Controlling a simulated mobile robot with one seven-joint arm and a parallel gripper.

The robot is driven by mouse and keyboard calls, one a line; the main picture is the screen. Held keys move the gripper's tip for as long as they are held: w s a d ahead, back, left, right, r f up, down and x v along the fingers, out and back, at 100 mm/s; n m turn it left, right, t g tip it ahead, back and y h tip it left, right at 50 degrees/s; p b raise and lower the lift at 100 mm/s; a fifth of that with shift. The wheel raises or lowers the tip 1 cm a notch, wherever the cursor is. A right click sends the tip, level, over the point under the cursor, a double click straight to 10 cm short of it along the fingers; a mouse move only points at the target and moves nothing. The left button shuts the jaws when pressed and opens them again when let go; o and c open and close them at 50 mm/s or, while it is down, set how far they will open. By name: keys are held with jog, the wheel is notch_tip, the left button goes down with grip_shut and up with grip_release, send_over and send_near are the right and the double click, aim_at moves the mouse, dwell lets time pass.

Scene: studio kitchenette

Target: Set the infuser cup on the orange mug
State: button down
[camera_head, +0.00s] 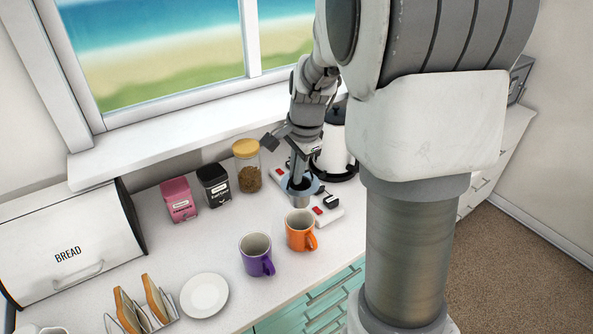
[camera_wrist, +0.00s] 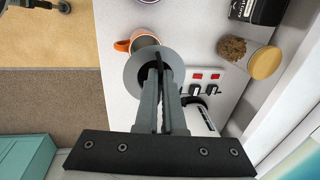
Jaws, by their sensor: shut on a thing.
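The infuser cup (camera_head: 299,198) is a grey metal cup with a wide blue-grey rim. My gripper (camera_head: 303,176) is shut on it and holds it upright, apparently above the counter behind the orange mug. In the wrist view the infuser cup's round grey rim (camera_wrist: 134,77) lies around my fingertips (camera_wrist: 161,80) and hides its lower part. The orange mug (camera_head: 299,230) stands upright on the counter, handle toward the front right, its mouth open. In the wrist view the orange mug (camera_wrist: 123,45) is partly covered by the rim.
A purple mug (camera_head: 256,255) stands left of the orange mug. A power strip with red switches (camera_head: 328,212) lies close by the infuser cup. A white kettle (camera_head: 335,145), a lidded jar (camera_head: 248,168) and tins stand behind. A white plate (camera_head: 204,295) lies at front left.

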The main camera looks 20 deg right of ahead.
aim_at(297, 206)
jog(key=shift+f+b, duration=4.15)
jog(key=shift+f, duration=1.6)
jog(key=shift+f, duration=0.5)
jog(key=c, duration=0.9)
grip_release()
jog(key=shift+c, duration=0.2)
jog(key=shift+r, duration=0.1)
jog(key=s+r, duration=0.1)
jog(key=r, duration=0.4)
jog(key=s+r, duration=0.1)
jog(key=r, duration=0.5)
jog(key=s+r+p, duration=0.1)
jog(key=r, duration=0.5)
jog(key=shift+s+d, duration=0.2)
jog(key=shift+d, duration=0.15)
